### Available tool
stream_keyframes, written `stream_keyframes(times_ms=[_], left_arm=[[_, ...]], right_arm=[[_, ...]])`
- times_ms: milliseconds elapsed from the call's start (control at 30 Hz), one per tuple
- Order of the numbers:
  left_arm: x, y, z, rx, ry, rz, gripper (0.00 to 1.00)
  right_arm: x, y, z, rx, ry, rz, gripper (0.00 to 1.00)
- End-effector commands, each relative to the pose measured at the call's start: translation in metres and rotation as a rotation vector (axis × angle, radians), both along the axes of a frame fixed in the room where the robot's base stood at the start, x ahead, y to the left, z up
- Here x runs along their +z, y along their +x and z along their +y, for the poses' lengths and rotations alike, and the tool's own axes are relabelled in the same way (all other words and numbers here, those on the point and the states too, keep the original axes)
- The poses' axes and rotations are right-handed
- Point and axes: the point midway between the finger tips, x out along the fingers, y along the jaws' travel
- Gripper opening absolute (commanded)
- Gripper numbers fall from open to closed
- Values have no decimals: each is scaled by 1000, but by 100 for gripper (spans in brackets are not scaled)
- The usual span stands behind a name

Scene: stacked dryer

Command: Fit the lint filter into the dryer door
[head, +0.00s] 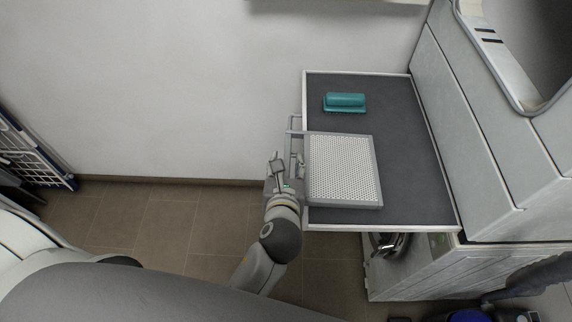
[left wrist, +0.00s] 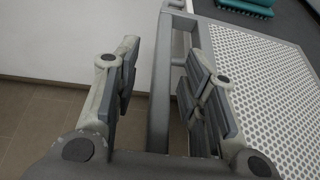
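The lint filter (head: 343,170) is a flat grey frame with a white perforated panel. It lies on a dark pull-out shelf, its handle past the left edge. My left gripper (head: 280,172) is at that handle. In the left wrist view, the left gripper (left wrist: 160,88) is open, with the handle's grey bar between its fingers; a gap shows on the left finger's side. The filter's perforated panel (left wrist: 262,75) is to the right there. A rounded pale frame with dark slots, seemingly the dryer door (head: 492,45), is at upper right, partly cut off. My right gripper is not identifiable.
The dark shelf (head: 415,185) has a pale raised rim. A teal brush (head: 345,102) lies behind the filter on it. The dryer's pale body (head: 480,150) stands along the shelf's right side. A drying rack (head: 30,155) is at far left. The floor left of the shelf is clear.

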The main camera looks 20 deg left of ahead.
Motion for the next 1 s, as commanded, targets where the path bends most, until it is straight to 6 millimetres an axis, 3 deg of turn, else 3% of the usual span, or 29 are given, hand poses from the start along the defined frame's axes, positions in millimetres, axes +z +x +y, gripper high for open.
stream_keyframes(times_ms=[233,700,1000], left_arm=[[4,-13,-4,-1,0,3,39],[39,-94,-26,-1,0,3,39],[46,-107,-29,0,-1,0,39]], right_arm=[[0,-2,-5,3,-6,3,40],[0,-1,-4,3,-6,1,40],[0,0,-4,3,-6,1,40]])
